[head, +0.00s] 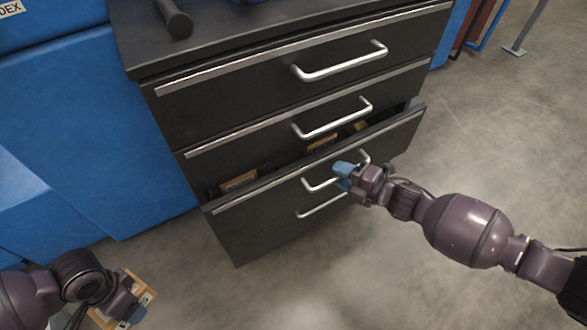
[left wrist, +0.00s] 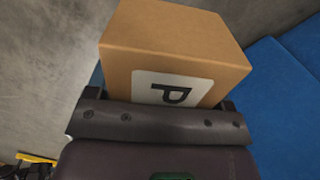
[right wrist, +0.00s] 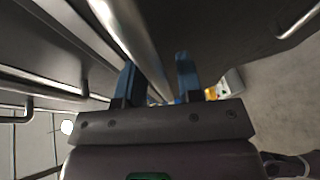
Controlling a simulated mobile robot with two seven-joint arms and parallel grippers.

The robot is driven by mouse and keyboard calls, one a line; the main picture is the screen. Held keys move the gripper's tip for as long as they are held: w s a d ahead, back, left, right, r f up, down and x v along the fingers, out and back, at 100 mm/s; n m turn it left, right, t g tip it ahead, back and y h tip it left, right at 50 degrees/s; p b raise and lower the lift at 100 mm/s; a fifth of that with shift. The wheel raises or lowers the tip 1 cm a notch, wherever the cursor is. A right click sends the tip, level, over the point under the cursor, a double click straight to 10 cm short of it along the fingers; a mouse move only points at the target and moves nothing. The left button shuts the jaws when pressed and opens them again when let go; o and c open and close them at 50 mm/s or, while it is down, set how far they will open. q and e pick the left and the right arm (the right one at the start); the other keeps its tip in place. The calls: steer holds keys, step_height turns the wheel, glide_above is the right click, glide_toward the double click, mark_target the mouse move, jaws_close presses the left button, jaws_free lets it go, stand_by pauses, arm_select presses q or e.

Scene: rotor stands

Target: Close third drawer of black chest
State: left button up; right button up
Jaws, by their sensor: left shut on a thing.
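The black chest (head: 130,48) stands in the middle of the head view. Its third drawer (head: 250,222) is pulled out part way, and cardboard-coloured boxes (head: 238,182) show inside. My right gripper (head: 343,176) is at the third drawer's silver handle (head: 318,186). In the right wrist view its blue fingers (right wrist: 155,85) are apart, with a silver bar (right wrist: 128,35) running between them; contact cannot be told. My left gripper (head: 128,312) is at the lower left, away from the chest, shut on a cardboard box (left wrist: 175,45) with a "P" label.
The two upper drawers (head: 240,95) look shut. Another silver handle (head: 322,206) shows below the third one. A dark hammer-like tool (head: 175,20) lies on the chest top. Large blue bodies (head: 90,130) stand to the left. The floor (head: 500,130) on the right is clear.

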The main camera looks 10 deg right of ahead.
mark_target(332, 164)
jaws_close()
arm_select(q)
steer(key=shift+s+f+b, duration=0.3)
steer(key=shift+f, duration=0.3)
arm_select(e)
steer(key=shift+w+a, duration=0.25)
steer(key=shift+w, duration=0.4)
steer(key=shift+w+a, duration=0.2)
steer(key=shift+w, duration=0.4)
steer(key=shift+w+a, duration=0.25)
steer(key=shift+w, duration=0.4)
arm_select(q)
steer(key=shift+s+d, duration=0.1)
arm_select(e)
steer(key=shift+w+r, duration=0.1)
steer(key=shift+w, duration=0.1)
steer(key=shift+c, duration=1.1)
jaws_free()
steer(key=o, duration=0.4)
steer(key=shift+w+a, duration=0.1)
